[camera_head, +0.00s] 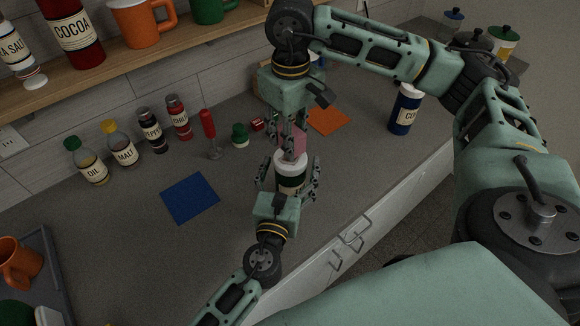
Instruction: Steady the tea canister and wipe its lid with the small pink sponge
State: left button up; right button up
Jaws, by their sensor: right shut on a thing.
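The tea canister (290,168) stands upright on the counter, white with a dark band. My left gripper (290,170) reaches it from the near side. Its fingers are spread on either side of the canister; contact is hard to make out. My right gripper (293,137) points down from above and is shut on the small pink sponge (299,138). The sponge is right above the canister's lid, and the fingers hide part of both. I cannot tell whether sponge and lid touch.
A blue cloth (190,198) and an orange cloth (328,120) lie on the counter. Bottles, a red-handled tool (208,125) and a green-lidded jar (240,135) stand behind. A blue container (404,110) is at right. A tray (52,262) is at left. The counter's front edge is close.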

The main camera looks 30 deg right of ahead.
pick_arm(q)
jog(key=shift+c, duration=0.2)
jog(key=c, duration=1.3)
jog(key=o, duration=1.3)
jog(key=v, duration=1.2)
jog(key=shift+s, duration=0.1)
